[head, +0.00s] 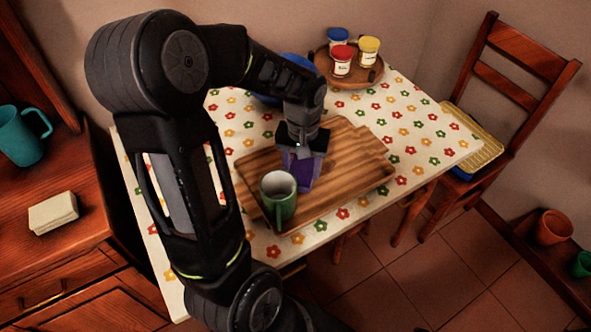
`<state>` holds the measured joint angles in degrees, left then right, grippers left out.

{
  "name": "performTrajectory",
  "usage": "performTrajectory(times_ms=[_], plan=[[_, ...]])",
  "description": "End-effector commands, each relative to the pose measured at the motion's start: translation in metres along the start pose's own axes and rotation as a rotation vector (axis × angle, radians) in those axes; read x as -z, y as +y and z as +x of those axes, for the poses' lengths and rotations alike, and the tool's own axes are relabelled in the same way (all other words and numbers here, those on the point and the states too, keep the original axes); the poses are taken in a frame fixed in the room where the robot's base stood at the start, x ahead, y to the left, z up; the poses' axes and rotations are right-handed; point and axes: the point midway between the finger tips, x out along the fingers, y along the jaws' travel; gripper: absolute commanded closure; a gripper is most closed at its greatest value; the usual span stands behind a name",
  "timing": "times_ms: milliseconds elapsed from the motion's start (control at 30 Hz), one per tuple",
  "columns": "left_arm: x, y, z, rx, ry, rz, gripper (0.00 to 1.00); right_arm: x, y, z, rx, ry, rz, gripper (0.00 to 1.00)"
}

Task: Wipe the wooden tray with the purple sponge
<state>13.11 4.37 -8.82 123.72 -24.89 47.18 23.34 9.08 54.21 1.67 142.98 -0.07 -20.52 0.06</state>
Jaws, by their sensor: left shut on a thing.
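The wooden tray (355,165) lies on a table with a flowered cloth. My left gripper (301,160) points down over the left part of the tray and is shut on the purple sponge (299,174). The sponge is at the tray surface; I cannot tell whether it presses on it. A green mug (278,197) stands on the tray's near left part, just in front of the sponge. My left arm hides part of the table. My right gripper is not in view.
A round wooden stand (345,77) holds small jars at the back of the table. A blue bowl (268,98) is partly behind my arm. A chair (508,90) stands at the right. A teal mug (22,137) is on the left cabinet. The cloth right of the tray is clear.

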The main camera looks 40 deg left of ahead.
Motion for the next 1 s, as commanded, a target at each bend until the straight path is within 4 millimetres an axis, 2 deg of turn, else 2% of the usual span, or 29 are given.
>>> performTrajectory(times_ms=[100,533,1000], plan=[[0.005,0.006,0.001,-0.002,0.002,0.001,0.79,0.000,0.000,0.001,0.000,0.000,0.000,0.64],[0.008,0.010,0.000,-0.003,0.003,0.001,0.79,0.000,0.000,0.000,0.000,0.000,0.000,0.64],[0.029,0.029,-0.002,-0.003,0.004,0.000,0.79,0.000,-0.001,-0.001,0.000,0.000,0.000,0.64]])
